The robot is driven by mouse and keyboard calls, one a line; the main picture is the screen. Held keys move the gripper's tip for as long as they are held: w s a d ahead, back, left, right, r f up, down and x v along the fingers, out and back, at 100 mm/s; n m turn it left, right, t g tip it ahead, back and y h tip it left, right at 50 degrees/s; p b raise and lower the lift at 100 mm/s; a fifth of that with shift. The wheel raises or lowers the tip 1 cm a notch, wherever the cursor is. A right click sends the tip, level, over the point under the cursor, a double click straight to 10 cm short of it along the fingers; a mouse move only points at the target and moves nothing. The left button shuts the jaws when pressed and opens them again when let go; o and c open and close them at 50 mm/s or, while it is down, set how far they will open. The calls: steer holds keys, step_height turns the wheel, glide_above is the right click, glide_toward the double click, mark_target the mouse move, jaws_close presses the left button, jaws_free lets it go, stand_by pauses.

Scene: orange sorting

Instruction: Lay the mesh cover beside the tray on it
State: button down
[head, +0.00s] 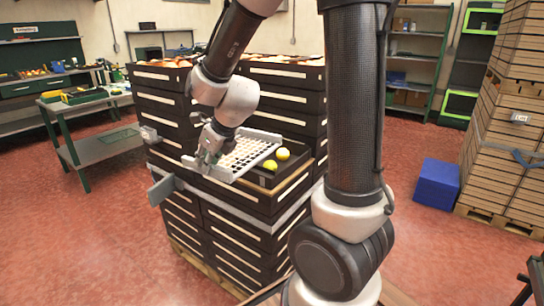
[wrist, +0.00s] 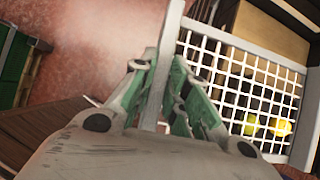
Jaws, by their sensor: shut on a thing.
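My gripper (head: 212,150) is shut on the near-left edge of the white mesh cover (head: 247,152). In the wrist view my gripper's fingers (wrist: 160,100) pinch the cover's rim, and the white grid (wrist: 250,85) extends to the right. The cover is held tilted above the stack and overlaps part of the dark tray (head: 262,177). Whether it touches the tray cannot be told. Two yellow-green fruits (head: 276,160) show in the tray beside the cover's right edge. In the wrist view yellow fruit (wrist: 282,128) shows through the grid.
The tray tops a stack of dark crates (head: 235,225) on a pallet. Taller crate stacks (head: 160,85) holding oranges stand right behind. A grey plate (head: 163,190) sticks out at the left. A blue box (head: 437,184) stands on the red floor at the right.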

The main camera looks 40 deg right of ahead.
mark_target(255, 149)
steer(key=shift+w+m, duration=0.1)
steer(key=shift+m, duration=0.4)
steer(key=shift+d, duration=0.15)
steer(key=w+d, duration=0.2)
steer(key=d, duration=0.4)
steer(key=w+d, duration=0.2)
steer(key=d, duration=0.4)
steer(key=w+d, duration=0.2)
steer(key=d, duration=0.4)
steer(key=shift+w+d, duration=0.2)
steer(key=shift+w, duration=0.15)
step_height(255, 149, down, 2)
steer(key=shift+a+f, duration=0.1)
steer(key=shift+f, duration=0.05)
step_height(255, 149, down, 4)
steer(key=shift+d+f, duration=0.2)
steer(key=shift+f, duration=0.15)
